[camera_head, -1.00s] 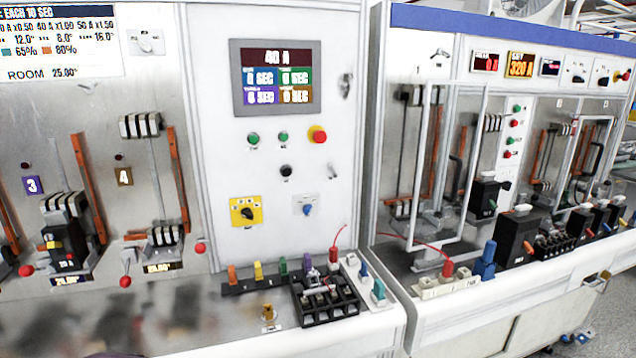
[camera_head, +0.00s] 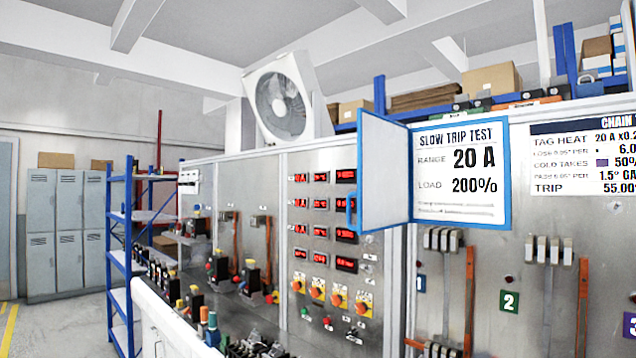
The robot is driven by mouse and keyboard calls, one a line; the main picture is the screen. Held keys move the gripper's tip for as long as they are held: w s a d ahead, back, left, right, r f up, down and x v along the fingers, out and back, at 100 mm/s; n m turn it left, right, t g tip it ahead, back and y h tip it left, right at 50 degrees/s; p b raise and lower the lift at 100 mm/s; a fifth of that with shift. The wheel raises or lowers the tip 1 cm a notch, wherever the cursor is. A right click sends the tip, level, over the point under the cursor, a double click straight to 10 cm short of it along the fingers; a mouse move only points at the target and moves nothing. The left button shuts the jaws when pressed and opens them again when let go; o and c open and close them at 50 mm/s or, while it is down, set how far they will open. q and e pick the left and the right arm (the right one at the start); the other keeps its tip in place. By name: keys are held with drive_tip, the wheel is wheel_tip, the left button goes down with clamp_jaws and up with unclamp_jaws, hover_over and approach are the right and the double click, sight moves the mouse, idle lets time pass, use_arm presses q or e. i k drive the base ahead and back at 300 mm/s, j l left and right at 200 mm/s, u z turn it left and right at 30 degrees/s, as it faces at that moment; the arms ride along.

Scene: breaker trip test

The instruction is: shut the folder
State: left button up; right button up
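The folder is mounted upright on the test bench front, right of centre. Its blue-edged page (camera_head: 460,172) faces me and reads SLOW TRIP TEST, RANGE 20 A, LOAD 200%. Its pale cover (camera_head: 385,170) with a blue border stands open to the left of the page, joined along the page's left edge and seen at a slant. Neither of my grippers shows in this view.
Right of the folder hangs a CHAIN chart (camera_head: 575,160). Below are breaker bays with a green number 2 tag (camera_head: 510,301). Left are red displays (camera_head: 345,205) and orange knobs. A fan (camera_head: 280,100) stands on top. Grey lockers (camera_head: 65,230) and floor lie far left.

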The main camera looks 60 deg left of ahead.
sight(383, 193)
drive_tip(key=k+j, duration=0.1)
drive_tip(key=j, duration=0.65)
drive_tip(key=k+j, duration=0.1)
drive_tip(key=j, duration=0.7)
drive_tip(key=k+j, duration=0.1)
drive_tip(key=j, duration=0.65)
drive_tip(key=k+j, duration=0.1)
drive_tip(key=j, duration=0.7)
drive_tip(key=l+u, duration=0.05)
